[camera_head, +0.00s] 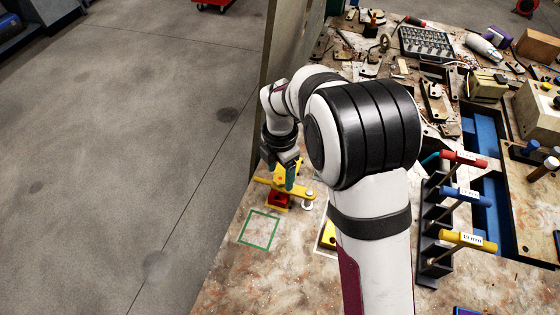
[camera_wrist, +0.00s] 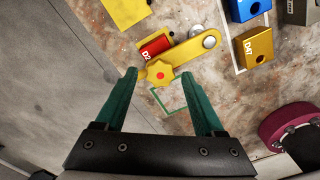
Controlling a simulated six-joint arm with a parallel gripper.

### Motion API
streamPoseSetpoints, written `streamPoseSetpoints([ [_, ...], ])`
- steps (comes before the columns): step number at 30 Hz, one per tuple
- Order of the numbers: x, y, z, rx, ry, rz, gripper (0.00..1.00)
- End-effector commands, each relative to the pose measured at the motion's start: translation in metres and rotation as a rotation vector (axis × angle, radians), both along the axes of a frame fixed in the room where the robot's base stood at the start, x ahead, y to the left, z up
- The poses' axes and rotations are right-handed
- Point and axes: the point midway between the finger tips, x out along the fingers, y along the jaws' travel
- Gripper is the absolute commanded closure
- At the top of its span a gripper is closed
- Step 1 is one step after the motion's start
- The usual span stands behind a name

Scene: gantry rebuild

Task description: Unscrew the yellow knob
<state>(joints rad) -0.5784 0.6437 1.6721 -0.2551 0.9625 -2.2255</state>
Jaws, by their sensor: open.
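The yellow knob (camera_wrist: 160,74) is star-shaped with a red centre. In the head view my gripper (camera_head: 279,178) points down over the yellow bar (camera_head: 300,191) and red block (camera_head: 278,199). The knob is not clearly distinguishable there.
A green outlined square (camera_head: 259,229) lies on the bench in front of the clamp. A yellow block (camera_wrist: 255,46) marked DA7 and a blue block (camera_wrist: 246,8) stand nearby. A rack (camera_head: 433,225) with coloured T-handles is at right. The bench's left edge is close.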

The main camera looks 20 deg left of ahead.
Motion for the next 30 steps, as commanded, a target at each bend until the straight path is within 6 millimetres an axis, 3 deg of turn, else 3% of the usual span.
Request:
streamPoseSetpoints([
  [4,0.001,0.000,0.029,0.003,-0.004,0.000,0.30],
  [9,0.001,0.001,0.085,0.004,-0.006,0.000,0.30],
  [15,0.001,0.000,0.135,0.002,-0.004,0.000,0.30],
  [21,0.000,0.000,0.153,0.000,-0.001,0.000,0.30],
  [30,0.000,0.000,0.153,0.001,-0.001,0.001,0.30],
])
